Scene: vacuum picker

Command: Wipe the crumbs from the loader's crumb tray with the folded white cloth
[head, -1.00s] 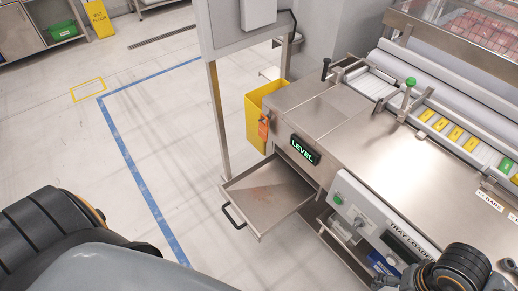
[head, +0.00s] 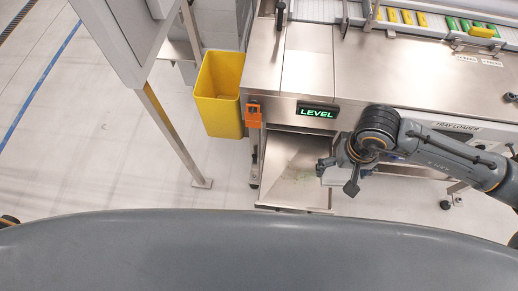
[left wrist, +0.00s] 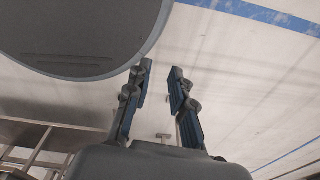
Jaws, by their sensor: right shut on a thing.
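The crumb tray (head: 283,190) is a pulled-out shallow steel drawer under the loader (head: 290,96). Faint specks, likely crumbs, show on its floor near the gripper. My right gripper (head: 338,176) is over the right part of the tray, shut on a pale piece that looks like the folded white cloth (head: 333,181). The gripper hides much of the cloth, and I cannot tell whether it touches the tray floor. My left gripper (left wrist: 160,74) is open and empty in the left wrist view, with bare floor behind its fingers.
A yellow bin (head: 219,100) hangs left of the loader, beside an orange clip (head: 253,115). A lit LEVEL display (head: 317,112) is above the tray. A metal post (head: 170,130) stands at the left. My body covers the bottom of the head view. Floor at left is clear.

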